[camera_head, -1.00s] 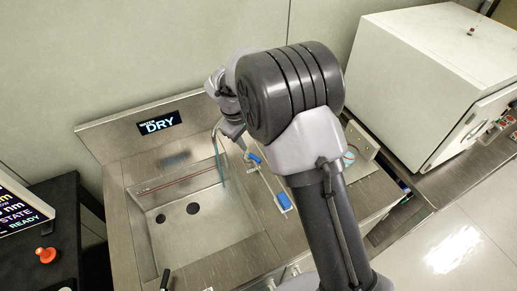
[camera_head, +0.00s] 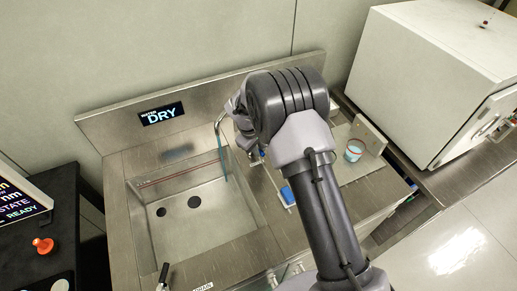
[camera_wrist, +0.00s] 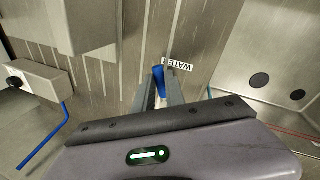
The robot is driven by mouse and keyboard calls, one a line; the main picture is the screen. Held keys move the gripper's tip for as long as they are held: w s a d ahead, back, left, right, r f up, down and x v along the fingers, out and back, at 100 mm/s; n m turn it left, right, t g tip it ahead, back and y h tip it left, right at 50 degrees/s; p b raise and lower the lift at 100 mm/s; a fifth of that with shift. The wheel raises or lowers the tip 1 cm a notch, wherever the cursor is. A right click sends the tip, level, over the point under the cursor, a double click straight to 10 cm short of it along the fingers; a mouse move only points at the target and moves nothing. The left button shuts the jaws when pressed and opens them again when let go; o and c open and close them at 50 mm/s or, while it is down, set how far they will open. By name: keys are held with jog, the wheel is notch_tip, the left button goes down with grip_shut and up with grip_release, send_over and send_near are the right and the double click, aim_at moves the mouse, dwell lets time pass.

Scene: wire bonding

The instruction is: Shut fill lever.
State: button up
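A blue lever handle (camera_wrist: 158,80) beside a WATER label (camera_wrist: 178,64) shows in the wrist view; I take it for the fill lever. My gripper (camera_wrist: 158,88) has its two dark fingers apart, one on each side of the blue handle. Whether they touch it I cannot tell. In the head view my arm hides the gripper tips, and a blue piece (camera_head: 262,152) shows at its left edge by the faucet. The sink (camera_head: 205,225) has a teal stream or tube at the faucet, and the display (camera_head: 161,114) reads WATER DRY.
Another blue piece (camera_head: 287,195) lies on the counter right of the sink. A black-handled lever (camera_head: 164,272) is at the sink's front left, near a DRAIN label (camera_head: 203,286). A white cabinet (camera_head: 425,80) stands at the right.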

grip_shut()
jog(key=shift+a+f+m+b, duration=0.25)
jog(key=shift+a+m+b, duration=0.1)
jog(key=shift+m+b, duration=0.35)
jog(key=m, duration=0.2)
jog(key=a+m+g, duration=0.1)
jog(key=shift+s+r+h, duration=0.25)
jog(key=shift+s+h, duration=0.15)
jog(key=o, duration=0.6)
grip_release()
jog(key=p+v, duration=0.4)
jog(key=v, duration=1.3)
jog(key=shift+w+r, duration=0.1)
jog(key=shift+r, duration=0.1)
